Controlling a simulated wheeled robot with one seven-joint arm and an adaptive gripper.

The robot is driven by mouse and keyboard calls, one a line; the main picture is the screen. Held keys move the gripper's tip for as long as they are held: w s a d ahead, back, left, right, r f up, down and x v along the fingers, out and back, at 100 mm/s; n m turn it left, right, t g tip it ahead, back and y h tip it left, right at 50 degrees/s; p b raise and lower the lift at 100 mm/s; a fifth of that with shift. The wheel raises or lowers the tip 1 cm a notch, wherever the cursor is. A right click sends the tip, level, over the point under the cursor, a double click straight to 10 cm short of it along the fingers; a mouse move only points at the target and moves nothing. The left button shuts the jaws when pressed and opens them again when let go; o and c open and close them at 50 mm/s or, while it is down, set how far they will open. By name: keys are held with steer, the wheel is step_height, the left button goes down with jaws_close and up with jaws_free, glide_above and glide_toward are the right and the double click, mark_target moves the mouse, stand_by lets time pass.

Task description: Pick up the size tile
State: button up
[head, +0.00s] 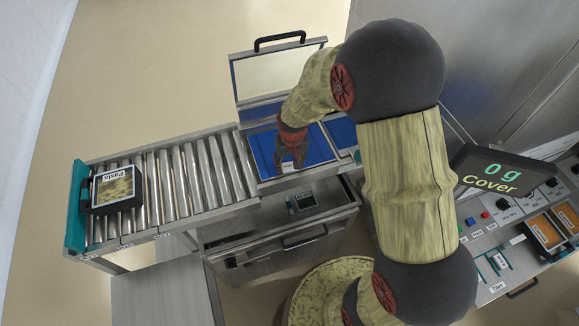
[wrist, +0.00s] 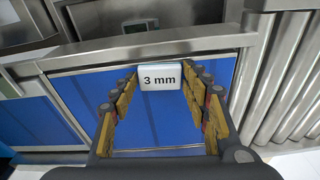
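The size tile (wrist: 160,77) is a small white block marked "3 mm". It lies on a blue panel in a steel frame, close to the frame's edge. My gripper (wrist: 160,74) is open, with its two yellow-padded fingers reaching down on either side of the tile. A narrow gap seems to show between the fingertips and the tile; I cannot tell how deep they reach. In the head view my gripper (head: 292,160) is over the blue bed of the sealer (head: 322,147), and the tile is mostly hidden there.
A raised lid (head: 275,75) with a black handle stands behind the bed. A roller conveyor (head: 180,180) runs left, with a pasta pack (head: 117,188) at its end. An open drawer (head: 335,220) is below. A display (head: 490,172) reads "0 g COVER" beside a control panel (head: 480,240).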

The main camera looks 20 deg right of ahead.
steer(key=c, duration=0.5)
steer(key=shift+r, duration=0.15)
